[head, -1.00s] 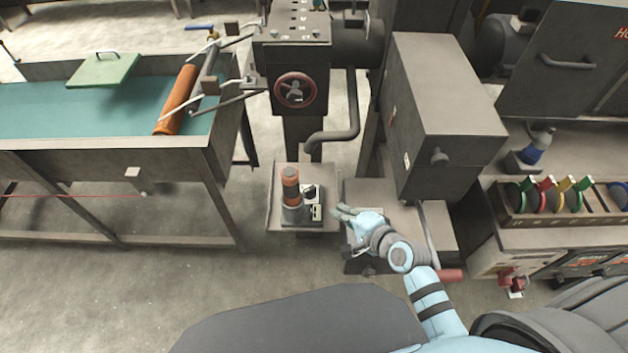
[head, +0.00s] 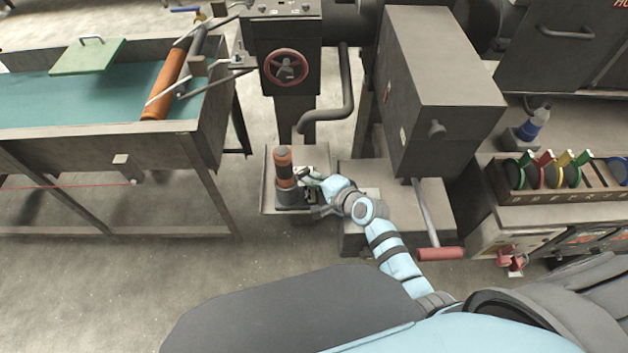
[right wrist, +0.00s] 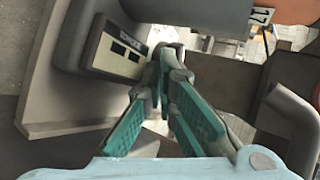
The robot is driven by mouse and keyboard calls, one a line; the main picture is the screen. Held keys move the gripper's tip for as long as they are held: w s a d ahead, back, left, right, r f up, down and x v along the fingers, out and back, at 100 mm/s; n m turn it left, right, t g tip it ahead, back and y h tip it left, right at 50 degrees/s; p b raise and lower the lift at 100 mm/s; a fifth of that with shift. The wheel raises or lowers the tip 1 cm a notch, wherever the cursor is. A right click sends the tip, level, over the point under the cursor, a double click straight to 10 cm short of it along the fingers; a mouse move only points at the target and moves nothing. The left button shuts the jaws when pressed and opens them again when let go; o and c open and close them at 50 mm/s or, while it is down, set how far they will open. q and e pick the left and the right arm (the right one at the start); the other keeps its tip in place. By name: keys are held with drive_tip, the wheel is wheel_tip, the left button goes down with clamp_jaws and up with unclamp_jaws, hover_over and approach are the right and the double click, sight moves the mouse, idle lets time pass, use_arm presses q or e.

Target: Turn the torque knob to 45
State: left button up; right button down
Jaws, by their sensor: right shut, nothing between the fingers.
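The torque unit shows in the head view as a dark base with an orange-topped upright cylinder (head: 284,165) on a small stand (head: 268,200). In the right wrist view its light panel (right wrist: 118,50) carries the word TORQUE and dark display windows. My right gripper (right wrist: 163,65) is shut and empty, its green-padded fingers meeting beside the panel's right edge. In the head view this gripper (head: 308,184) is at the right side of the unit and covers much of its panel. The torque knob is hidden or cannot be told apart behind the fingers. My left gripper is not in view.
A red handwheel (head: 286,67) is on the machine behind. A grey pipe (head: 345,105) bends down behind the stand. A large grey box (head: 440,80) and a red-handled lever (head: 438,254) are to the right. A teal-topped conveyor table (head: 60,105) is at left.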

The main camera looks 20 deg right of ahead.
drive_tip(key=shift+a+p, duration=0.45)
drive_tip(key=shift+p, duration=0.15)
drive_tip(key=shift+s+a, duration=0.1)
drive_tip(key=shift+a, duration=0.25)
